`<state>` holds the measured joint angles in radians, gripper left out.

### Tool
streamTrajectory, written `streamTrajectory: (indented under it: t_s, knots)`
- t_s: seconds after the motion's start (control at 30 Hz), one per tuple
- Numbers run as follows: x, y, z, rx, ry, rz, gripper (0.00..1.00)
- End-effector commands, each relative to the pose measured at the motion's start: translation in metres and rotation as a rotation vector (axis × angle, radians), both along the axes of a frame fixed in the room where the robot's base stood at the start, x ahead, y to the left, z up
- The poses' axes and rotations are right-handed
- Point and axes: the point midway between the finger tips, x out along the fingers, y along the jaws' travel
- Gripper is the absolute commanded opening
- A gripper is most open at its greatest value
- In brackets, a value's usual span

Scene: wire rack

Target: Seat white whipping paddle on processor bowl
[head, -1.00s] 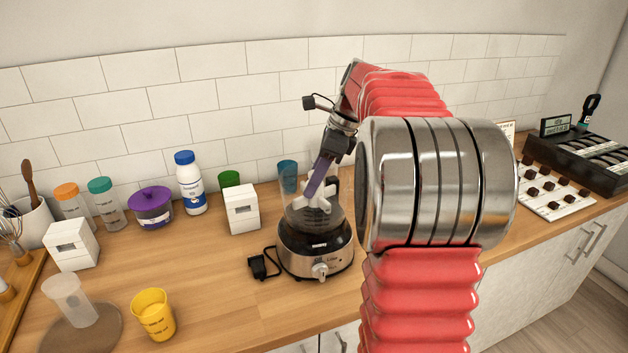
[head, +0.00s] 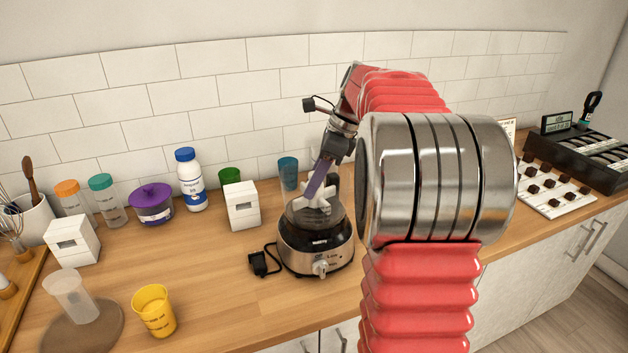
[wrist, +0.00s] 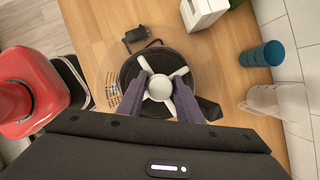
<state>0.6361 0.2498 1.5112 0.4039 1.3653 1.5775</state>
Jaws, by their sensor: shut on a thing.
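The white whipping paddle (head: 318,203) is at the bowl of the food processor (head: 318,239), with its arms spread at the level of the clear bowl. My gripper (head: 322,183) comes down from above with purple fingers and is shut on the paddle. In the wrist view the paddle's round hub (wrist: 160,88) lies between the two fingertips (wrist: 159,92), over the dark centre of the processor base. The clear bowl wall (wrist: 106,73) shows faintly around it. I cannot tell whether the paddle rests fully on the bowl's centre.
A black plug (head: 260,262) lies left of the processor. A white box (head: 243,206), a blue cup (head: 288,174) and a white bottle (head: 190,182) stand behind. A yellow cup (head: 153,310) is front left. The counter between is clear.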

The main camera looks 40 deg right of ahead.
Motion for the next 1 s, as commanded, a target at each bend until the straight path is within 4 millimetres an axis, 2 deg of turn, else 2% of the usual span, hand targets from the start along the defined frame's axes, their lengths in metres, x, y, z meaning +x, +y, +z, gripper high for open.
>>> streamTrajectory:
  t_s: [1.0]
  knots:
    - [-0.0002,-0.0007,-0.0073,0.0,0.0,0.0,0.09]
